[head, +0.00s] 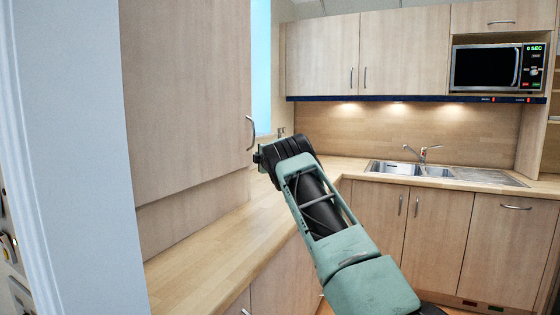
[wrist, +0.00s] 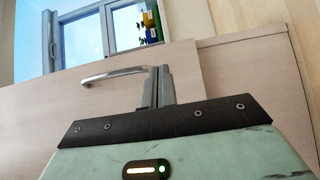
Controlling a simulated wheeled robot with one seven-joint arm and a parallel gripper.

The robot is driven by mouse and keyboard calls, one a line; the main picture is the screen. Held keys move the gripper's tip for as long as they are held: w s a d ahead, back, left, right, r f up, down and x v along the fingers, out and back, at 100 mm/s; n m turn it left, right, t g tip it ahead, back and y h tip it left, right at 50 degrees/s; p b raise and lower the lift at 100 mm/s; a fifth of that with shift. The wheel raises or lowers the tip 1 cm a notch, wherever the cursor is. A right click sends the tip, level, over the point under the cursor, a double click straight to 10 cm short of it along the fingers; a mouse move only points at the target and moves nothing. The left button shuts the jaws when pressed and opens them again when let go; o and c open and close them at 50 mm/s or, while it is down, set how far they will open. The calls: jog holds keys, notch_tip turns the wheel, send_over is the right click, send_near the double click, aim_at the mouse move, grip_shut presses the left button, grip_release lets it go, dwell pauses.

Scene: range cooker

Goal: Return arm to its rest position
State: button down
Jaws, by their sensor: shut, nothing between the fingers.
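My arm, green and black, reaches from the bottom right of the head view up to the wall cabinet on the left. My gripper (head: 259,158) is at the arm's far end, just below and to the right of the handle (head: 250,132) of the pale wood cabinet door (head: 187,85). In the wrist view my gripper (wrist: 158,84) has its two grey fingers together, with nothing between them. The metal bar handle (wrist: 117,75) shows right beside the fingertips; I cannot tell whether they touch it.
A wooden worktop (head: 215,253) runs under the arm to a sink (head: 412,168) with a tap. A microwave (head: 497,67) and wall cabinets line the back. A pale wall edge (head: 75,160) stands close on the left. A window (wrist: 100,30) shows beyond the handle.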

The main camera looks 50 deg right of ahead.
jog(key=s+d+b, duration=0.1)
jog(key=s+d, duration=0.1)
jog(key=s, duration=0.6)
jog(key=shift+s+b, duration=0.2)
jog(key=shift+b, duration=0.2)
jog(key=shift+d, duration=0.1)
